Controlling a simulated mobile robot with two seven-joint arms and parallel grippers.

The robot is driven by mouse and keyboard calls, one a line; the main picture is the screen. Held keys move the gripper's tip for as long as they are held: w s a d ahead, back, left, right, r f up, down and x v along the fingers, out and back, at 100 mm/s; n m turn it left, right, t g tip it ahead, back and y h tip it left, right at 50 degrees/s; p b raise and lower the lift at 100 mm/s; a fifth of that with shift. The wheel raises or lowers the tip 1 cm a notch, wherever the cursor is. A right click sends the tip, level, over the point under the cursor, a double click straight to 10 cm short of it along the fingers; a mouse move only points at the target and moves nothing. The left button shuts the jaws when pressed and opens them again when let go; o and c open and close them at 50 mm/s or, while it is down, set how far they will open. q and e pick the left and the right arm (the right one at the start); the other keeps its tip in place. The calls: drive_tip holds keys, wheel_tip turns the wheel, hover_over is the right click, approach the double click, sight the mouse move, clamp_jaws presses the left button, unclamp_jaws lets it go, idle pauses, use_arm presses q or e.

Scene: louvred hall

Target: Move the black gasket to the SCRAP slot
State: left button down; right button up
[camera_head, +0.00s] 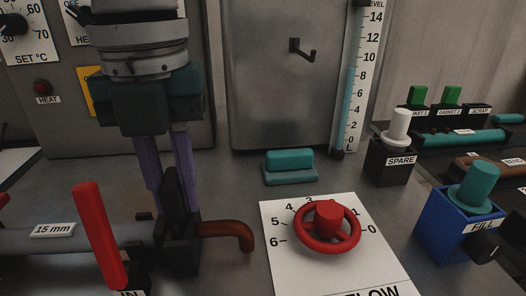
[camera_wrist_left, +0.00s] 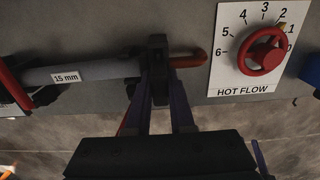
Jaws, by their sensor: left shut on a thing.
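My left gripper (camera_head: 174,205) reaches down with purple fingers shut on an upright black piece (camera_head: 172,188), which looks like the black gasket. This piece stands in a black block (camera_head: 180,256) between the grey pipe (camera_head: 75,240) and a red-brown elbow (camera_head: 235,231). The fingers hide part of it. In the left wrist view the gripper (camera_wrist_left: 161,92) is at the same block, between pipe and elbow. The SCRAP slot (camera_head: 479,111) is at the far right in a row of black holders; its opening looks empty. My right gripper is not in view.
Green gaskets (camera_head: 417,95) (camera_head: 451,94) stand in the two slots beside SCRAP. The SPARE holder (camera_head: 390,165), blue FILL box (camera_head: 460,225), red HOT FLOW wheel (camera_head: 327,226) and teal block (camera_head: 290,165) stand to the right. A red lever (camera_head: 100,235) rises at left.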

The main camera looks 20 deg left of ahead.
use_arm(q)
drive_tip(key=shift+r+p, duration=3.45)
drive_tip(key=shift+r, duration=1.5)
